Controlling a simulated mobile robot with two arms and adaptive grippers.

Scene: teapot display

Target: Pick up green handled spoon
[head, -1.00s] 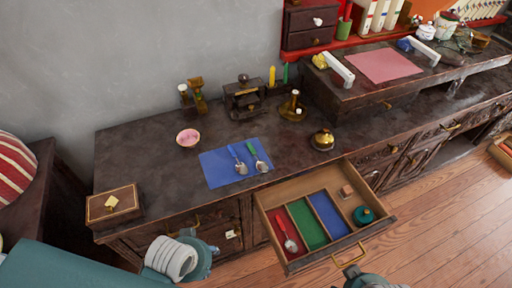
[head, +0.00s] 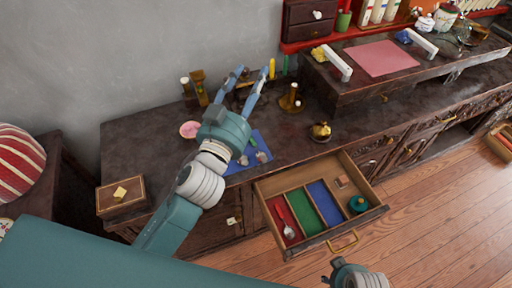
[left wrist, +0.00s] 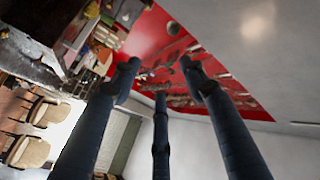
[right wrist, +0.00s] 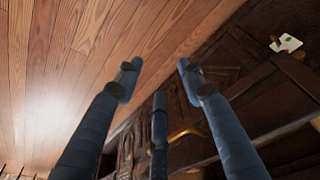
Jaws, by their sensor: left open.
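The spoon bowl on the right of the blue mat (head: 235,168) belongs to the green handled spoon (head: 262,157); my left gripper hides its handle. The blue handled spoon's bowl (head: 243,160) lies just left of it. My left gripper (head: 251,76) is open and empty above the counter, its fingers pointing toward the back wall. The left wrist view (left wrist: 162,75) shows the fingers spread, with nothing between them. My right gripper (right wrist: 158,72) is open and empty, facing the floor and the cabinet front. Part of its arm shows at the bottom of the head view.
An open drawer (head: 381,208) holds red, green and blue compartments; a red spoon (head: 287,228) lies in the red one. A pink bowl (head: 189,129), a brass bell (head: 320,131) and candle holders stand on the counter. A wooden box (head: 121,197) sits at its left end.

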